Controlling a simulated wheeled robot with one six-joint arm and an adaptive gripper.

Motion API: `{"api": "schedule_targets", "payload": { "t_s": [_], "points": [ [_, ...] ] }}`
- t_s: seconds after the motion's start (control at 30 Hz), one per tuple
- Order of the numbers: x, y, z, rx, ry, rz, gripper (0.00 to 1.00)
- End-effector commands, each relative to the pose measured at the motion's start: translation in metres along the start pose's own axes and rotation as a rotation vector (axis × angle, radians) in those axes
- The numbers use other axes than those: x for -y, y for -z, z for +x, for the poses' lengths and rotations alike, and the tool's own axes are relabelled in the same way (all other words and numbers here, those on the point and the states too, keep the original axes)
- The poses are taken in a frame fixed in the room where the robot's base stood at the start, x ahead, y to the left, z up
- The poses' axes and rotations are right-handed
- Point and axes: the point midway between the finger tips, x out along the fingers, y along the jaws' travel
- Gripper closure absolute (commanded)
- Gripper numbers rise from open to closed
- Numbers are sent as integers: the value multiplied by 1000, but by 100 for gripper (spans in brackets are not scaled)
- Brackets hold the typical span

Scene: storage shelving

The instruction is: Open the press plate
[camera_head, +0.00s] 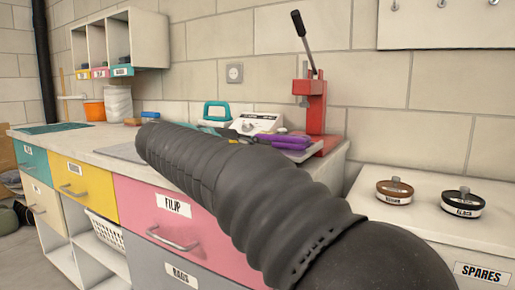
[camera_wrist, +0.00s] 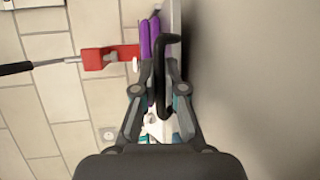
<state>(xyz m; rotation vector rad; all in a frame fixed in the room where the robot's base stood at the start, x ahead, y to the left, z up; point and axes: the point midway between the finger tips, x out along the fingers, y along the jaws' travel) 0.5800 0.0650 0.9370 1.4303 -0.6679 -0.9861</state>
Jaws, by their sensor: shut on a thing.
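A purple two-layered piece (camera_head: 290,141), probably the press plate, lies on the counter below the red press. It shows as two purple strips in the wrist view (camera_wrist: 149,40). A black bent handle (camera_wrist: 163,45) runs beside the purple strips. My gripper (camera_wrist: 164,75) is shut on this handle, with a finger on either side. My dark arm hides much of the front of the counter in the head view, and the gripper is hardly visible there. I cannot tell how far apart the two purple layers are.
The red lever press (camera_head: 316,105) stands close behind. Two labelled round containers, brown (camera_head: 394,191) and black (camera_head: 463,202), sit on the lower right surface.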

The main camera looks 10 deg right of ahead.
Motion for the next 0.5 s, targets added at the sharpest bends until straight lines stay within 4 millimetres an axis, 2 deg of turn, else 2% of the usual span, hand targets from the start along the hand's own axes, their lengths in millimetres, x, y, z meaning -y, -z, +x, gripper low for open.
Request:
{"api": "schedule_targets", "payload": {
  "t_s": [0.03,0.07,0.13,0.5],
  "points": [
    [1,0,0,0,1,-1,100],
    [1,0,0,0,1,-1,83],
    [1,0,0,0,1,-1,65],
    [0,1,-4,-2,0,-1,64]
  ]
}}
